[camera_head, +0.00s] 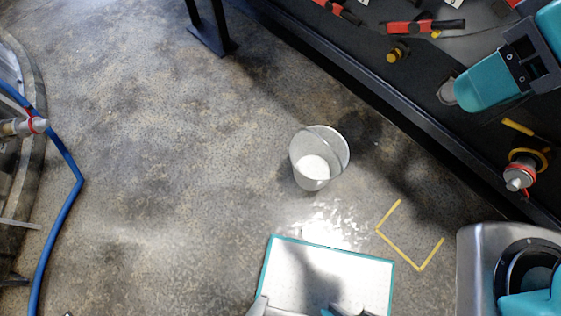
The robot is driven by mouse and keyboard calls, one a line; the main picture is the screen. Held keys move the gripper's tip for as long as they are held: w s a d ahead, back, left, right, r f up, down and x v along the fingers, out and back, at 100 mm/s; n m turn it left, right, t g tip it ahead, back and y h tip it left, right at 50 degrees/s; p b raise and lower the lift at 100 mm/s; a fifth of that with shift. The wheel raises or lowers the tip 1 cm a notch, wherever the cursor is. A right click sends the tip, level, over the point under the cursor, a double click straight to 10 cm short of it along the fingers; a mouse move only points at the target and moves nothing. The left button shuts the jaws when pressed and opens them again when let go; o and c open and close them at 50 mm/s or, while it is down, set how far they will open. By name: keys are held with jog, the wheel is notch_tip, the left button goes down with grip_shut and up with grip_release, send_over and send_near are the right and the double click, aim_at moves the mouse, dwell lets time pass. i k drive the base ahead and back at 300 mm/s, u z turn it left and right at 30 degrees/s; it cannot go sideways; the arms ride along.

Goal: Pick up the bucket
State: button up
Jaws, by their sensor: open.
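A pale grey metal bucket (334,147) stands on the floor near the middle of the head view, seen from above. Its rim and inner wall show. A bright white patch lies low in it; I cannot tell whether this is its bottom or contents. Nothing touches the bucket apart from the floor. Its handle cannot be made out clearly. I cannot make out my gripper in this view. A teal arm link with a black joint part shows at the upper right, apart from the bucket, and looks like mine.
A dark bench or platform edge (440,146) runs diagonally past the bucket's right, with red-handled tools (425,27) on it. A black post foot (213,43) stands at the top. A blue hose (73,190) runs down the left. Yellow marks (398,245) lie nearby. The floor left of the bucket is clear.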

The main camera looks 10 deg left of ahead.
aim_at(318, 153)
jog(key=u, duration=2.25)
jog(key=i, duration=2.35)
jog(key=z, duration=3.4)
